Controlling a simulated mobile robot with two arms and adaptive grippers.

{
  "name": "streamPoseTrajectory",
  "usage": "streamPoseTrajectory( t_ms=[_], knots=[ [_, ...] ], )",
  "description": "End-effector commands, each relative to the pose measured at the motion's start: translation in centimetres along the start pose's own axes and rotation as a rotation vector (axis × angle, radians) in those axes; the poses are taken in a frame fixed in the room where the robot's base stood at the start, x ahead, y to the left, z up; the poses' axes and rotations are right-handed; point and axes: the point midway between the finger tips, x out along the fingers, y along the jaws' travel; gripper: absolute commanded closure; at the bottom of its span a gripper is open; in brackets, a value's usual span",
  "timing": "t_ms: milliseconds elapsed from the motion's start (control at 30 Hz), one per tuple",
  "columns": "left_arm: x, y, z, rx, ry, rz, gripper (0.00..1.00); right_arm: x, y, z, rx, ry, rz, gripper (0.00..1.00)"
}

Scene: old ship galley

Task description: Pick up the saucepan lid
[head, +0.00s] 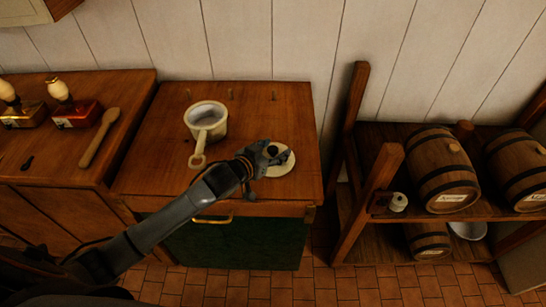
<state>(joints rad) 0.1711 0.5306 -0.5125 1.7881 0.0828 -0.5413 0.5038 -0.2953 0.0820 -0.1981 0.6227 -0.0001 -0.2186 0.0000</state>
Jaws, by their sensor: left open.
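The saucepan lid (281,167) is a small, pale round disc lying on the wooden cabinet top, right of its middle. My left gripper (274,155) is open over the lid, with its fingers at the lid's upper left and middle. The gripper hides part of the lid, including its centre. I cannot tell whether the fingers touch it. The cream saucepan (206,117) stands upright to the left of the gripper, its handle pointing toward the front. My right gripper is not in view.
The cabinet top (160,150) has several short pegs along its back. A rack (385,215) with barrels (441,168) stands to the right.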

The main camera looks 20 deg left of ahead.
Motion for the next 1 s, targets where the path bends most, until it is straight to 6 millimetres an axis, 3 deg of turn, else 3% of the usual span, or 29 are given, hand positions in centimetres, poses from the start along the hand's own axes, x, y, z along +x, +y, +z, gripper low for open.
streamPoseTrajectory(
  t_ms=[167, 433, 767, 1000],
  knots=[
    [0.0, 0.0, 0.0, 0.0, 0.0, 0.0, 0.46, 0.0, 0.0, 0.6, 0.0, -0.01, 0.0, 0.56],
    [0.0, 0.0, 0.0, 0.0, 0.0, 0.0, 1.0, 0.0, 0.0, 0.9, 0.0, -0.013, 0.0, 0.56],
    [-0.1, 0.0, -0.2, 0.0, 0.001, 0.0, 1.0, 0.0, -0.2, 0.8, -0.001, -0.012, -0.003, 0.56],
    [-0.9, 0.0, -2.4, 0.001, 0.004, 0.0, 1.0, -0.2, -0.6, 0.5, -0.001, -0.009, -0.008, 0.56]
  ],
)
